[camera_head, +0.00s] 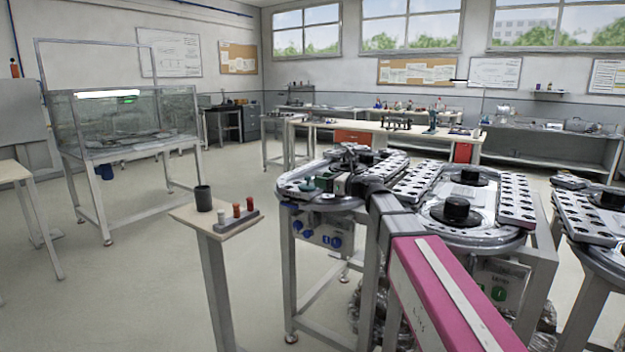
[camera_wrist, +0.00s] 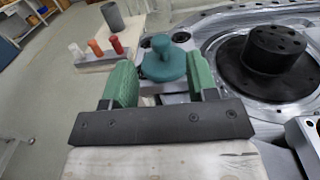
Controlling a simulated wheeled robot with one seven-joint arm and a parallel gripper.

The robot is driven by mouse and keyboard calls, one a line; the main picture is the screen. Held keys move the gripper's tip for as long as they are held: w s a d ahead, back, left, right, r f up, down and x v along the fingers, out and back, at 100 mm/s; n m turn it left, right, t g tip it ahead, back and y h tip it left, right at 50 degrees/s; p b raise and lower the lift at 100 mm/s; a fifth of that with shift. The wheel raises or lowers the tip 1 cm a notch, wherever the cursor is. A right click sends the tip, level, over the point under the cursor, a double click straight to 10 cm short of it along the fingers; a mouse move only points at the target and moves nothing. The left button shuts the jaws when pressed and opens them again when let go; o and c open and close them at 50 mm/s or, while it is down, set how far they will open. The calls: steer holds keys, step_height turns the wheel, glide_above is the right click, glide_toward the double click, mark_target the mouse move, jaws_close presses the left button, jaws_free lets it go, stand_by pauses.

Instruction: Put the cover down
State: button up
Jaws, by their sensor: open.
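A teal round cover with a knob on top (camera_wrist: 163,62) sits upright at the edge of the ring track (camera_wrist: 222,27), just beyond my fingertips. In the head view the cover (camera_head: 312,185) shows small at the near left end of the track. My gripper (camera_wrist: 161,78), with green finger pads, is open, and the pads stand apart on either side of the view toward the cover. The cover's underside is hidden, and I cannot tell whether a pad touches it.
A small stand (camera_head: 184,214) at the left holds a dark cup (camera_head: 203,198) and a grey block with white, orange and red pegs (camera_head: 237,210). A black hub (camera_wrist: 272,48) rises from the track to the right of my gripper. Floor at the left front is clear.

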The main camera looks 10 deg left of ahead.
steer(key=shift+v, duration=2.65)
